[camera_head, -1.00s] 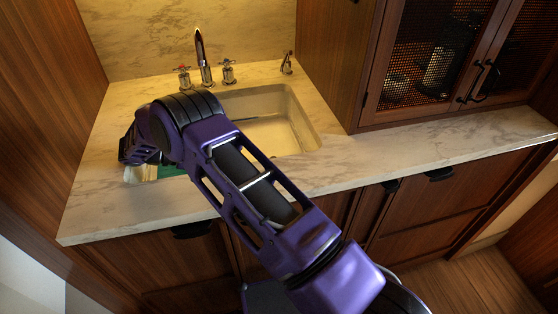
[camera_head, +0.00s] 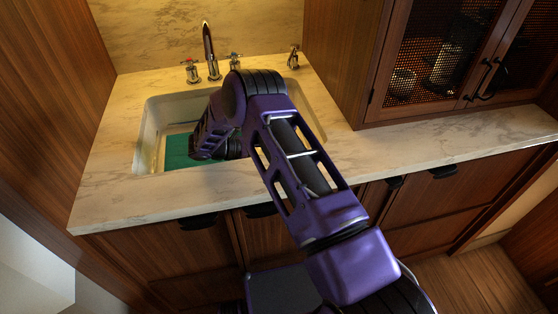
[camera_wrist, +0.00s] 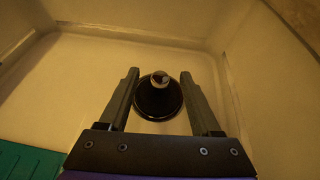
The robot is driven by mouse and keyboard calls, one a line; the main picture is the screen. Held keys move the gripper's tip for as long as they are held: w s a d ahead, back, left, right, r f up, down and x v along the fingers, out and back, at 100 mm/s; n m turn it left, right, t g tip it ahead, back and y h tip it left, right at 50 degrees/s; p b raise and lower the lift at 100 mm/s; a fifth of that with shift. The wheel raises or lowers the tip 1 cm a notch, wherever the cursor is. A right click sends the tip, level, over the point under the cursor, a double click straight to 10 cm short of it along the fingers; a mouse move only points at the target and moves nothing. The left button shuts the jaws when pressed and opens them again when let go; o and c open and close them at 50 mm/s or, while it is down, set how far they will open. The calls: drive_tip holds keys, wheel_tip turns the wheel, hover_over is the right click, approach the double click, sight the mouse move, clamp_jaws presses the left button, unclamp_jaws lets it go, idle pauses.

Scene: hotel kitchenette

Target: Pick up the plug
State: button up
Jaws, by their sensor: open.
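The plug (camera_wrist: 159,97) is a dark round piece with a shiny metal knob at its centre. In the wrist view it sits on the pale floor of the sink (camera_head: 152,128). My gripper (camera_wrist: 159,75) is open, with one finger on each side of the plug in the picture. I cannot tell how far the fingertips are above the sink floor. In the head view my arm hides the plug and the gripper's fingers.
A green flat item (camera_head: 177,152) lies in the left part of the sink and shows at the wrist view's lower left (camera_wrist: 28,160). The sink walls surround the gripper. A faucet (camera_head: 210,52) with two handles stands behind. The counter at right (camera_head: 430,135) is clear.

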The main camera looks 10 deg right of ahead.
drive_tip(key=shift+x, duration=0.95)
drive_tip(key=shift+c, duration=0.3)
clamp_jaws()
